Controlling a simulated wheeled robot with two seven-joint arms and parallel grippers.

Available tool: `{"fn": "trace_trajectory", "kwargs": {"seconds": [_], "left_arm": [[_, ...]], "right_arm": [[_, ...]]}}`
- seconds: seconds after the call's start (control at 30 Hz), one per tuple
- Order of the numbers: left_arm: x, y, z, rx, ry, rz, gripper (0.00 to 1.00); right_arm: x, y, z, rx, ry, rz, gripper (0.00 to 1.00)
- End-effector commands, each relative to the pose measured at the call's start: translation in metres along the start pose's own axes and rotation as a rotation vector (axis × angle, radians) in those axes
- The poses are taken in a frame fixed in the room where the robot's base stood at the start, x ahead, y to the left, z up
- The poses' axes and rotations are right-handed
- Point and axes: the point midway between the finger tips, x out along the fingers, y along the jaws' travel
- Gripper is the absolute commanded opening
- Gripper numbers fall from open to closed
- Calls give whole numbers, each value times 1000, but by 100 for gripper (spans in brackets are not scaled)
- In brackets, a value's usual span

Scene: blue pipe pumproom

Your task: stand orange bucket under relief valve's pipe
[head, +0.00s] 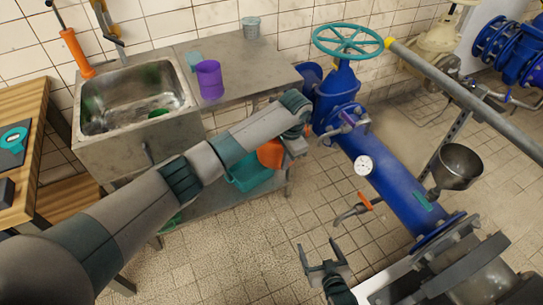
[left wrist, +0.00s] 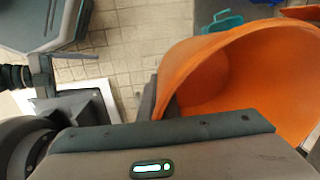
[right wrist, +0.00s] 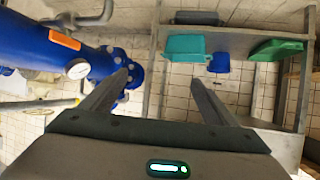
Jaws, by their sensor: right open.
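The orange bucket (head: 270,153) is partly hidden behind my left arm, beside the blue valve body and at the steel table's lower right. In the left wrist view the bucket (left wrist: 235,75) fills the right side, tilted, its open mouth facing the camera. My left gripper (left wrist: 160,103) is shut on its wall near the rim; the bucket hides part of the fingers. My right gripper (head: 325,260) is open and empty over the floor. A short bent pipe (head: 347,214) with an orange lever sticks out left of the blue pipe; I cannot tell if it is the relief valve's.
The blue pipe (head: 395,190) carries a gauge (head: 363,166) and a teal handwheel (head: 348,41). A steel funnel (head: 457,165) stands at right. A sink (head: 135,98) and purple cup (head: 209,79) are at left. A teal tub (head: 250,175) sits on the lower shelf. Floor below is clear.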

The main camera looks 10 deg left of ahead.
Motion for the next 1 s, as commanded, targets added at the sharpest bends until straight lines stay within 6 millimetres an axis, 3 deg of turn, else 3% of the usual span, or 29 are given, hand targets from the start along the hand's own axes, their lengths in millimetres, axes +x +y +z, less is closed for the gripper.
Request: {"fn": "trace_trajectory", "kwargs": {"seconds": [0.03, 0.17, 0.37, 0.6, 0.8, 1.0], "left_arm": [[-26, 5, -5, 5, 3, 0, 0], [-58, 18, -15, 11, 6, -2, 0], [-108, 39, -31, 23, 12, -4, 0], [-170, 63, -48, 34, 21, -9, 0], [-218, 82, -61, 43, 30, -13, 0], [-245, 95, -69, 47, 35, -15, 0]], "right_arm": [[-18, 2, 7, 2, -57, 4, 81], [-50, 7, 48, 6, -194, 13, 81], [-116, 13, 107, 15, -402, 26, 81], [-217, 17, 167, 28, -652, 41, 81], [-310, 18, 204, 41, -849, 50, 81], [-374, 17, 226, 50, -975, 56, 81]]}}
